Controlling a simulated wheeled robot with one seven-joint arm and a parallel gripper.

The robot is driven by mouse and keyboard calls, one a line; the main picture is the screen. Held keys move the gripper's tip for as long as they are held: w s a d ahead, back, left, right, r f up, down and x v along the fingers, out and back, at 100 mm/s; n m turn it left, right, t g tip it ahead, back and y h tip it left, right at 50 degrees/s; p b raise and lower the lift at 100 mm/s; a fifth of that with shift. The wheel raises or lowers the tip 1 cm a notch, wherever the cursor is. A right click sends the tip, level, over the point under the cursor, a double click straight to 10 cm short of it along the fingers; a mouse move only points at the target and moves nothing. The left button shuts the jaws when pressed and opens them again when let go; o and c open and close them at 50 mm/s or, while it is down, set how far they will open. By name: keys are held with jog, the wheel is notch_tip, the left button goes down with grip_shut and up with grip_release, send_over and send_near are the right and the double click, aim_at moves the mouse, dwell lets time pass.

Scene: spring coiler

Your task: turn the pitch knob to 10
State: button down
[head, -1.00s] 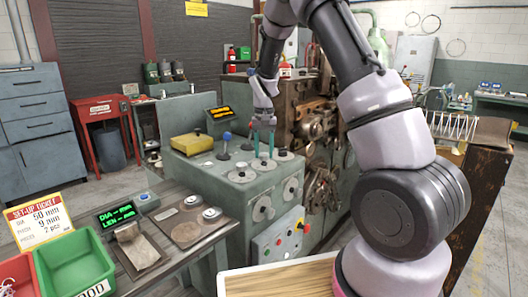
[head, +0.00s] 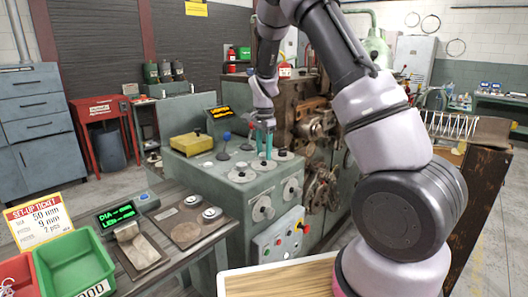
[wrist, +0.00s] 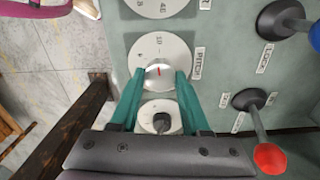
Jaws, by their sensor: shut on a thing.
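The pitch knob (wrist: 158,72) sits on a round white dial (wrist: 149,48) labelled PITCH in the wrist view. The knob is pale with a red mark, and the figure 10 shows on the dial just beyond it. My gripper (wrist: 155,76) has its two teal fingers on either side of the knob, shut on it. In the head view my gripper (head: 264,155) reaches down to the top of the green coiler (head: 220,172). The fingers partly hide the knob there. I cannot tell exactly which figure the red mark points to.
Another dial (wrist: 160,6) lies beyond the pitch dial, and a dial with a dark knob (wrist: 161,122) lies on the near side. A red-tipped lever (wrist: 268,155) and a blue-tipped lever (wrist: 285,20) stand to the right. A set-up ticket (head: 39,219) stands at left.

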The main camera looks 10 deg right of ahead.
aim_at(264, 154)
jog(key=shift+r+m, duration=0.1)
jog(key=shift+m, duration=0.4)
jog(key=shift+c, duration=1.9)
grip_release()
notch_tip(264, 154, up, 11)
